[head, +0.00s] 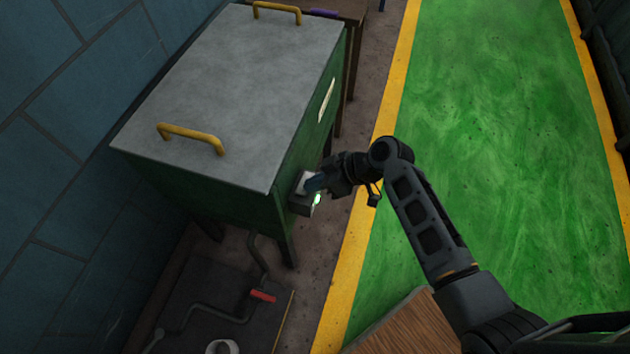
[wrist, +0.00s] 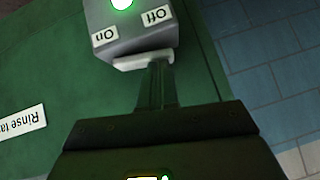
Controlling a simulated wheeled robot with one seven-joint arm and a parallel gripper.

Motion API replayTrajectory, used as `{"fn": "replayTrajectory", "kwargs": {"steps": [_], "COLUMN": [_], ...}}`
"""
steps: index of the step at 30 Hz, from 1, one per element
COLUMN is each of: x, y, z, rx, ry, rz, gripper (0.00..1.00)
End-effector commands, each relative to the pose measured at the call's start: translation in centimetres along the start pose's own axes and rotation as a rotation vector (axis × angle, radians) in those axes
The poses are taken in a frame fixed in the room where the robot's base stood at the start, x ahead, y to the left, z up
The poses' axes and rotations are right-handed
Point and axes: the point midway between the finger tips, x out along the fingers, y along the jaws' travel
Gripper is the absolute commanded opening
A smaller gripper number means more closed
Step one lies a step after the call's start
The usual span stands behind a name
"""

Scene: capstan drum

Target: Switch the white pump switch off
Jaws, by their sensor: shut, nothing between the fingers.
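The pump switch box (wrist: 133,38) is a grey box on the green tank's side in the wrist view. It bears an "On" label at left, an "Off" label at right and a lit green lamp (wrist: 121,4). A white switch piece (wrist: 128,63) shows along its near edge, partly hidden by my fingers. My gripper (wrist: 158,68) is shut and empty, its tips at the white piece, nearer the "Off" side; I cannot tell whether they touch. In the head view the box (head: 300,205) glows green, and my gripper (head: 316,183) covers part of it.
The green tank (head: 225,110) has a grey lid with two yellow handles. A cranked bar with a red grip (head: 263,296) lies near the floor below. A wooden surface (head: 410,325) is at the bottom. The green floor lane (head: 490,120) at right is clear.

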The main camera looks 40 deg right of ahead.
Motion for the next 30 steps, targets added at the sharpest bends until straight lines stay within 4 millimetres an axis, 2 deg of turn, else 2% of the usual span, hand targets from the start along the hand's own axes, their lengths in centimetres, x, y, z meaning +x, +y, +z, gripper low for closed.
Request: {"fn": "replayTrajectory", "kwargs": {"steps": [9, 14, 30], "x": [0.1, 1.1, 0.7], "y": [0.0, -0.5, 0.5], "z": [0.1, 1.2, 0.8], "rx": [-0.003, -0.078, -0.087], "ry": [0.0, -0.003, -0.006], "rz": [0.003, 0.073, 0.092], "gripper": [0.0, 0.0, 0.0]}}
